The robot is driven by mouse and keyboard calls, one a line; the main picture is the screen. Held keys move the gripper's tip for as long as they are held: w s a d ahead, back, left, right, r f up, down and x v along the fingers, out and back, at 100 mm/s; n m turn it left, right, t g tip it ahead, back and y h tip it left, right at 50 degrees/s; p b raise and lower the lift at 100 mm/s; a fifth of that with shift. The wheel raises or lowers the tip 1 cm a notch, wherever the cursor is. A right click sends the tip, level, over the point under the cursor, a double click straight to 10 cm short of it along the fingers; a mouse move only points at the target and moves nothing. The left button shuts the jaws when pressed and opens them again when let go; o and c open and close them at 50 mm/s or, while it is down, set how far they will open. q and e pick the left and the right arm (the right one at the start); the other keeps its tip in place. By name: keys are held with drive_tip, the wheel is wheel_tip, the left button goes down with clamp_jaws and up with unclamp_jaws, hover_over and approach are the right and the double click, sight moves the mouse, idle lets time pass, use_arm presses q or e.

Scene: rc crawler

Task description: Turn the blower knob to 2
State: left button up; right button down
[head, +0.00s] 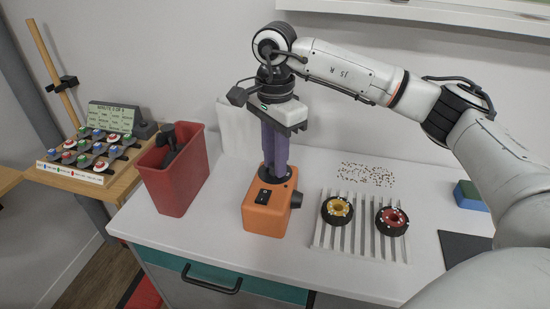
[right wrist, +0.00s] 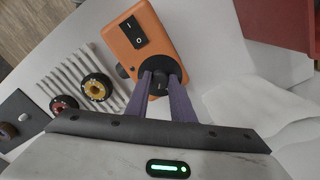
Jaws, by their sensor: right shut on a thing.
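The orange blower box (head: 262,219) stands on the white worktop, left of the slatted rack; it also shows in the right wrist view (right wrist: 122,56). Its front has a black rocker switch (head: 264,195). A round black knob (right wrist: 160,84) is on its top face. My right gripper (head: 275,167) points straight down over the box, its purple fingers shut on the knob. The fingers show on both sides of the knob in the right wrist view (right wrist: 161,79). The knob's markings are too small to read, so its setting cannot be told. My left gripper is out of view.
A red bin (head: 176,185) with a black tool inside stands close left of the box. A slatted rack (head: 357,247) with a yellow-hubbed wheel (head: 337,211) and a red-hubbed wheel (head: 391,221) lies to the right. Small loose bits (head: 367,174) lie behind the rack.

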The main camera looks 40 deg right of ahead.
drive_tip(key=m, duration=0.5)
drive_tip(key=shift+r+m, duration=0.1)
drive_tip(key=shift+m, duration=2.5)
drive_tip(key=c, duration=1.5)
unclamp_jaws()
drive_tip(key=shift+c, duration=0.2)
wheel_tip(320, 180, up, 10)
drive_tip(key=shift+r+p, duration=0.15)
drive_tip(key=shift+p, duration=0.25)
